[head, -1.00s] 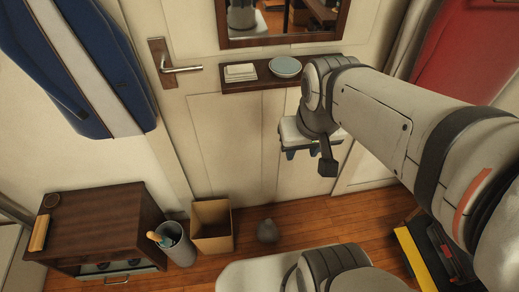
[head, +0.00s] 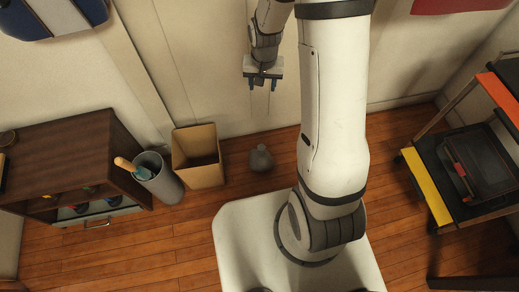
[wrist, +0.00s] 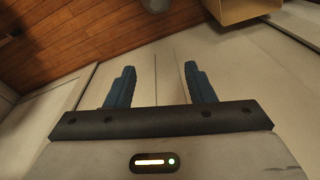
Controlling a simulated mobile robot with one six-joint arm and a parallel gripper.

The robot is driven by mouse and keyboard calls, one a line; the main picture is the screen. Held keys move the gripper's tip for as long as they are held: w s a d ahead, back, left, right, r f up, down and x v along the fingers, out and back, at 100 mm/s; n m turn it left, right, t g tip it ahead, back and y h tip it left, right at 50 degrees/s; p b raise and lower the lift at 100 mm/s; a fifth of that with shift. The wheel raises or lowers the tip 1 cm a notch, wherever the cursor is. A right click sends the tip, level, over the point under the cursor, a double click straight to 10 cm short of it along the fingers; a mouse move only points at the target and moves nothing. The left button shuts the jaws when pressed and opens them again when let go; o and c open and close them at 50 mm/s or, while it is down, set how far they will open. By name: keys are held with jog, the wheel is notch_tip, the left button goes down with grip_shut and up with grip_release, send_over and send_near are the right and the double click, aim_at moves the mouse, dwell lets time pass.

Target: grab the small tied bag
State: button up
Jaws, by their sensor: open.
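The small tied bag (head: 261,158) is grey and sits on the wooden floor, just right of the open cardboard box. Part of a grey thing at the top edge of the wrist view (wrist: 156,4) looks like the same bag, mostly cut off. My gripper (head: 262,87) is open and empty, with blue fingers. In the head view it appears above the bag in the picture, apart from it, in front of the pale wall. In the wrist view my gripper (wrist: 160,70) has only pale panelling between its fingers.
The open cardboard box (head: 198,157) stands close left of the bag. Beside it are a grey bin (head: 163,185) with a wooden-handled thing and a dark cabinet (head: 75,155). A shelf cart (head: 440,185) stands at right. Floor right of the bag is bare.

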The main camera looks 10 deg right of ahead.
jog(key=m+b, duration=0.1)
jog(key=b, duration=0.6)
send_over(261, 147)
notch_tip(261, 147, down, 23)
jog(key=shift+m+g, duration=0.6)
jog(key=f+b, duration=0.2)
jog(key=f, duration=0.4)
jog(key=f+b, duration=0.1)
jog(key=f, duration=0.5)
jog(key=f+b, duration=0.2)
jog(key=f, duration=0.3)
jog(key=shift+s+a+f+b, duration=0.15)
jog(key=shift+s+f+b, duration=0.1)
jog(key=shift+f+b, duration=0.15)
jog(key=f+b, duration=0.1)
jog(key=f, duration=0.1)
jog(key=f+b, duration=0.2)
jog(key=f, duration=0.1)
jog(key=shift+w+d+f, duration=0.15)
jog(key=shift+d+f, duration=0.05)
jog(key=shift+f, duration=0.15)
jog(key=shift+c, duration=0.2)
grip_shut()
